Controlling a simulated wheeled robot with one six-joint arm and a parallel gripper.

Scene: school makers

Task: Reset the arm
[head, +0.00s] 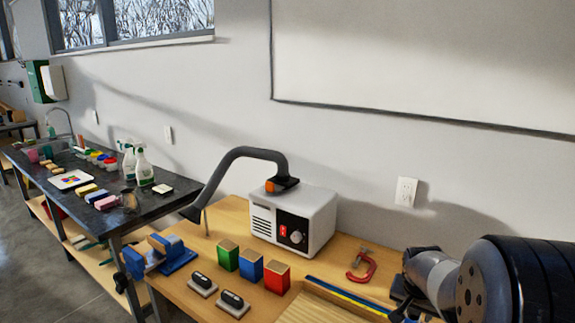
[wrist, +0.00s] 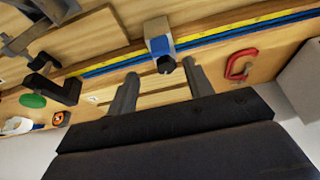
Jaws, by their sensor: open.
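My gripper (wrist: 158,80) shows in the wrist view with its two grey fingers spread apart and nothing between them. It points over the wooden bench (wrist: 105,30). A small white and blue object with a dark end (wrist: 160,45) lies beyond the fingertips, apart from both fingers. In the head view my arm comes in at the lower right, and I cannot make out the fingers there.
A white box with a red switch (head: 293,220) stands on the bench by the wall. Green, blue and red blocks (head: 276,276) stand before it. A red clamp (head: 361,267) also shows in the wrist view (wrist: 240,66). A dark table (head: 150,205) stands left.

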